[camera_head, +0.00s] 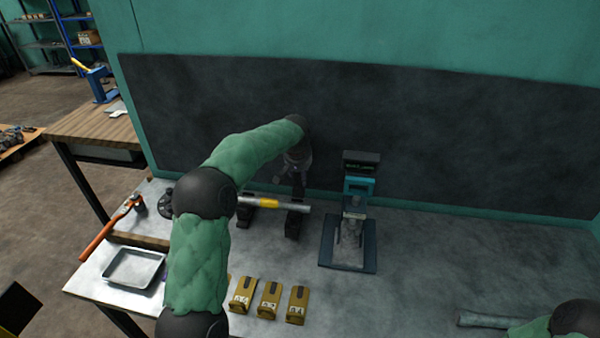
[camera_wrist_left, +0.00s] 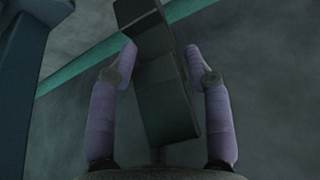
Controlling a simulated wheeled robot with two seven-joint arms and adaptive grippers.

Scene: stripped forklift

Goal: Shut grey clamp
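A silver bar with a yellow band (camera_head: 269,203) rests across two dark clamp stands, a left one (camera_head: 245,214) and a right one (camera_head: 293,222). I cannot tell for certain which of them is the grey clamp. My left gripper (camera_head: 300,180) is just above and behind the bar, near the right stand. In the left wrist view its two fingers (camera_wrist_left: 160,65) are spread and apart. A dark grey, slab-like part (camera_wrist_left: 165,100) lies tilted between or beyond them, and no clear contact shows. My right gripper is not in view; part of my right arm shows at the lower right.
A teal-and-black press-like device (camera_head: 359,187) on a dark base stands right of the stands. Several tan boxes (camera_head: 269,300) line the front. A metal tray (camera_head: 134,268) and an orange-handled tool (camera_head: 108,229) lie left. A dark panel (camera_head: 450,140) backs the bench.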

